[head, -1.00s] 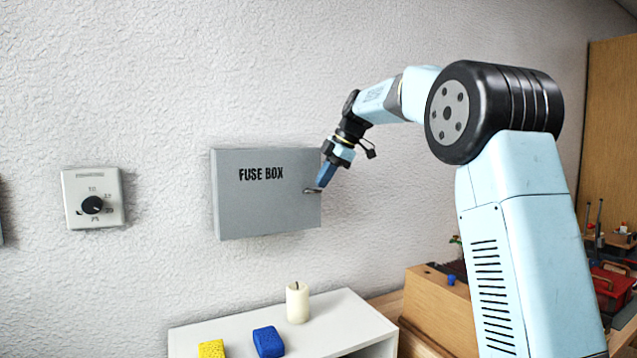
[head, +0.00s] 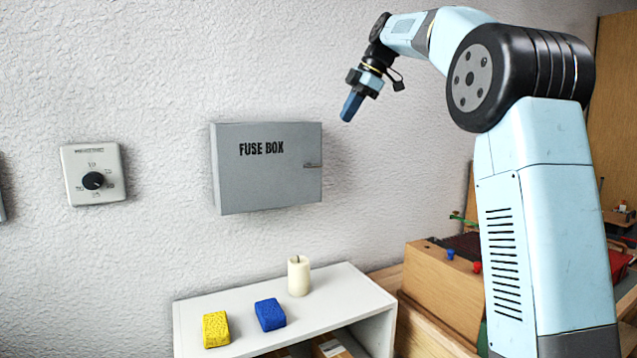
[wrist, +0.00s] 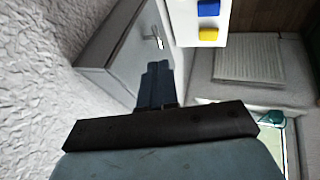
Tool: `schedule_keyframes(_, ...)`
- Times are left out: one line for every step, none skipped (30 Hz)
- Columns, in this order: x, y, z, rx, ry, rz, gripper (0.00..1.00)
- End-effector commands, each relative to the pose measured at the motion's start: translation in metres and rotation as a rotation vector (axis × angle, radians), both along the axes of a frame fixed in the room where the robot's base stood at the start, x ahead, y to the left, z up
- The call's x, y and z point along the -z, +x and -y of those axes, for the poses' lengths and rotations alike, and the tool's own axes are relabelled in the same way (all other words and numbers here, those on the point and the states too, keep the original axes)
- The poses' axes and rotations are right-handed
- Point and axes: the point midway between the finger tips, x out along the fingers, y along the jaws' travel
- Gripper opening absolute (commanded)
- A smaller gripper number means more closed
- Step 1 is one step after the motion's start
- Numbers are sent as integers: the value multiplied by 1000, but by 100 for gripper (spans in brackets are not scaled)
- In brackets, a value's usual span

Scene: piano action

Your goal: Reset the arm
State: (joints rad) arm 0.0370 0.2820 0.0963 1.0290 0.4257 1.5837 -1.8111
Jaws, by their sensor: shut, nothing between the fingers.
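My gripper (head: 351,106) is shut and empty. In the head view it hangs in the air above and to the right of the grey fuse box (head: 262,190), pointing down, apart from the box. The fuse box is on the wall with its door closed, and its small handle (head: 312,165) is at the right edge. In the wrist view my gripper's blue fingers (wrist: 156,82) are together, with the fuse box (wrist: 115,45) beyond them to the upper left and its handle (wrist: 157,38) visible.
A white shelf (head: 345,308) below the box holds a candle (head: 299,276), a blue sponge (head: 270,314) and a yellow sponge (head: 216,329). A dial (head: 93,180) is on the wall at left. A wooden box (head: 440,290) stands right of the shelf. The air around my gripper is clear.

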Motion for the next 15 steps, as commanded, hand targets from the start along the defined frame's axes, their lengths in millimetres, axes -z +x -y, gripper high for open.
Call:
schedule_keyframes(-1,-5,0,16,-2,-3,0)
schedule_keyframes(-1,-8,1,32,-2,-8,0)
schedule_keyframes(0,-13,2,57,-4,-15,0)
schedule_keyframes(0,-17,2,81,-5,-22,0)
schedule_keyframes(1,-22,3,109,-5,-30,0)
schedule_keyframes(2,-30,5,148,-6,-41,0)
schedule_keyframes(3,-36,6,178,-7,-48,0)
schedule_keyframes(5,-42,7,210,-8,-57,0)
schedule_keyframes(7,-49,9,254,-9,-68,0)
schedule_keyframes(8,-56,11,285,-8,-76,0)
schedule_keyframes(10,-61,12,316,-7,-84,0)
schedule_keyframes(13,-70,14,359,-8,-93,0)
schedule_keyframes(15,-76,16,390,-8,-100,0)
schedule_keyframes(17,-82,17,422,-6,-106,0)
schedule_keyframes(19,-90,19,463,-5,-115,0)
